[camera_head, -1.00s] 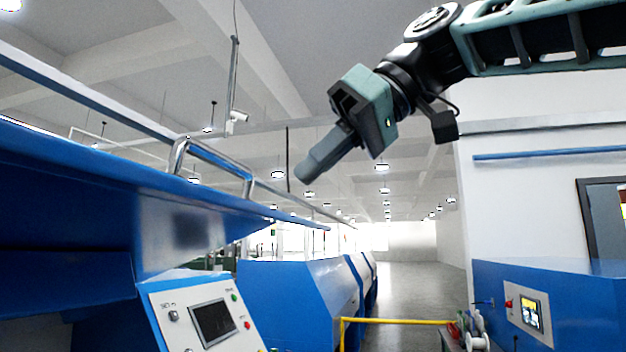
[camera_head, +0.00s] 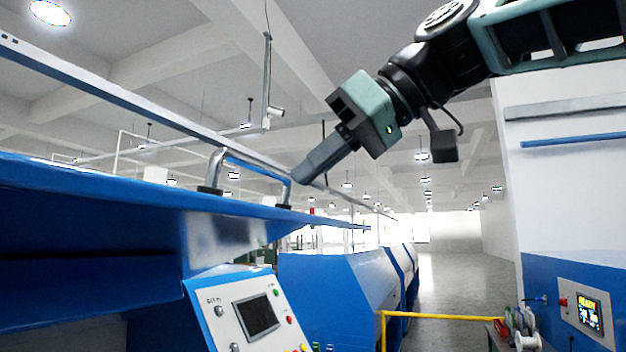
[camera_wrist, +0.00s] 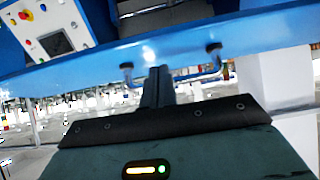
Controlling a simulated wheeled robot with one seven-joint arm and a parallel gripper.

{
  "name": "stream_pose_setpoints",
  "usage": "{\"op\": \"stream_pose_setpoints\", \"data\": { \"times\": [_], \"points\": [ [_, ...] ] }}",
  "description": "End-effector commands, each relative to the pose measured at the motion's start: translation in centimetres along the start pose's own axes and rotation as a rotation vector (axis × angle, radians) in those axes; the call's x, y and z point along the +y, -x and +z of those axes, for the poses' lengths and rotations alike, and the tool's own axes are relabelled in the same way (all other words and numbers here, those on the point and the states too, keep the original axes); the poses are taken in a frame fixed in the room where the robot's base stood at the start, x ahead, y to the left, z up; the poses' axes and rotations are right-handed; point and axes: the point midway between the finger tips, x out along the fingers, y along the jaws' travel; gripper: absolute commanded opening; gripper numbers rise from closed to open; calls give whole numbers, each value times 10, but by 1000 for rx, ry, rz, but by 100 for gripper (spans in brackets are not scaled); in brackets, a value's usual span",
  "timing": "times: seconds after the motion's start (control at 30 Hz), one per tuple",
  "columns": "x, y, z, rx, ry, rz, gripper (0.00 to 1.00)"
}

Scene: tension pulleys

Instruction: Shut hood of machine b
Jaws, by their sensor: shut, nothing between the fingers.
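The raised blue hood (camera_head: 160,205) of the machine fills the left of the head view, lifted above the control panel. A silver handle (camera_head: 250,160) stands on the hood's upper face near its edge. My gripper (camera_head: 298,175) is shut and empty, its fingertips pointing down-left close by the right end of the handle. In the wrist view my shut fingers (camera_wrist: 158,75) point at the blue hood edge (camera_wrist: 190,42), between the two ends of the handle (camera_wrist: 212,68). I cannot tell whether the fingers touch the handle or hood.
A control panel (camera_head: 250,310) with a screen and buttons sits below the hood. More blue machines (camera_head: 345,280) stand beyond it. A yellow rail (camera_head: 430,316) and a second screen panel (camera_head: 585,313) are at the right. The aisle floor (camera_head: 455,275) between is clear.

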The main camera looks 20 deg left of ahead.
Motion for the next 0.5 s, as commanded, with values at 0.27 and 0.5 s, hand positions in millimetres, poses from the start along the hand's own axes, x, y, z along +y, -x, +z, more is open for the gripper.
{"op": "stream_pose_setpoints", "data": {
  "times": [0.27,0.5],
  "points": [
    [0,-16,18,0,0,1,0],
    [0,-19,20,1,1,2,0]
  ]
}}
